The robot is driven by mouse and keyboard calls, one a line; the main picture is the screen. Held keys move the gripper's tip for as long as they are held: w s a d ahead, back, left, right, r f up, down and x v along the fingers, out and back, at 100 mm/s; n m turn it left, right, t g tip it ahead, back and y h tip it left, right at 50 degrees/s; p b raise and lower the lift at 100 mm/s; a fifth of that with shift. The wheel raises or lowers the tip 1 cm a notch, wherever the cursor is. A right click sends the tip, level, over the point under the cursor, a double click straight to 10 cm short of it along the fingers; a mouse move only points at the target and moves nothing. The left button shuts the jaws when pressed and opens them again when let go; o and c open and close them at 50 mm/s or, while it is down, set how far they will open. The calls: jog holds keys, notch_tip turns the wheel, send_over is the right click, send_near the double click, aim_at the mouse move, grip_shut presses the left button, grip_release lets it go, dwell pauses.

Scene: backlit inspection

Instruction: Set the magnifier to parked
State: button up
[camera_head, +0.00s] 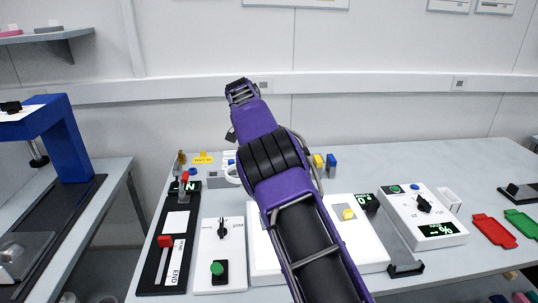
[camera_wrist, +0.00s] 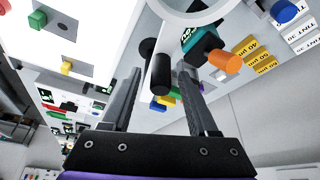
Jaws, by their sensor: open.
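The magnifier shows in the wrist view as a white ring (camera_wrist: 192,14) at the top, cut off by the frame edge. A black cylindrical handle (camera_wrist: 160,75) stands below the ring, between the fingers of my gripper (camera_wrist: 158,82) in the picture. The gripper is open, with a finger on each side of the handle; I cannot tell whether either touches it. In the head view, part of a white ring (camera_head: 230,174) shows left of my purple arm, which covers the rest. My gripper's fingers are not clearly visible there.
Red (camera_head: 492,231) and green trays lie at right. An orange knob (camera_wrist: 224,61) and yellow labelled blocks (camera_wrist: 247,50) are near the gripper.

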jog(key=v, duration=0.7)
jog(key=shift+r, duration=0.2)
jog(key=shift+a, duration=0.1)
jog(key=shift+c, duration=1.4)
jog(key=d+f, duration=0.1)
jog(key=d, duration=0.2)
jog(key=w+d+m+t, duration=0.1)
jog(key=d, duration=0.2)
jog(key=w+d+f+m+y, duration=0.1)
jog(key=d, duration=0.2)
jog(key=shift+w+d+f+t+b, duration=0.25)
jog(key=shift+d+f+t+b, duration=0.05)
jog(key=shift+d+b, duration=0.1)
grip_shut()
jog(key=s+d+f+m+t+y, duration=0.1)
jog(key=s+d+f+t+y, duration=0.1)
jog(key=d, duration=0.1)
jog(key=s+a+t+y+b, duration=0.1)
jog(key=s+a+t+y, duration=0.2)
jog(key=s, duration=0.5)
jog(key=s+a+t+y+b, duration=0.1)
jog(key=s+a+t+y, duration=0.15)
jog(key=s+a, duration=0.45)
jog(key=d+b+x, duration=0.1)
jog(key=b+x, duration=0.4)
jog(key=x, duration=0.7)
jog(key=shift+w+d+n+h, duration=0.15)
jog(key=shift+w+n+h, duration=0.25)
jog(key=shift+h, duration=0.05)
